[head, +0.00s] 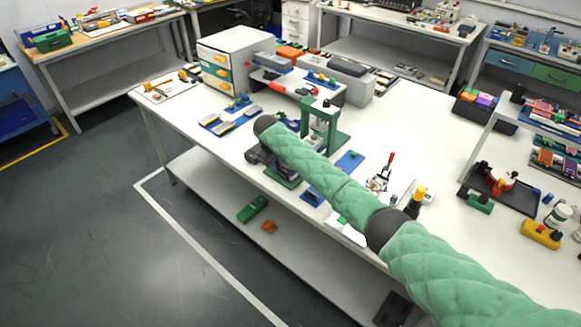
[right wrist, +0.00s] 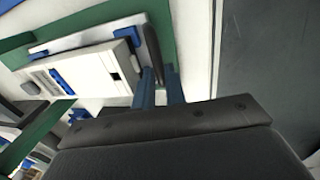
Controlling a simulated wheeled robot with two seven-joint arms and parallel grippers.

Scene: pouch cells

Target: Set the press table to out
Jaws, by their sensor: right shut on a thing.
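The green press (head: 331,112) stands near the table's front edge in the head view, its base partly behind my right arm. My right gripper (head: 266,162) is low at the left side of the press; its fingertips are hard to make out there. In the right wrist view my right gripper (right wrist: 160,75) is shut on a dark upright handle (right wrist: 152,42) at the edge of the pale press table (right wrist: 90,72). The press table has blue parts on it and lies by the green press frame (right wrist: 160,28). My left gripper is not in view.
Blue trays (head: 228,116) lie left of the press, and a blue mat (head: 349,161) lies to its right. A red-handled clamp (head: 388,160) stands farther right. A white drawer cabinet (head: 235,57) is at the back left. The floor in front is clear.

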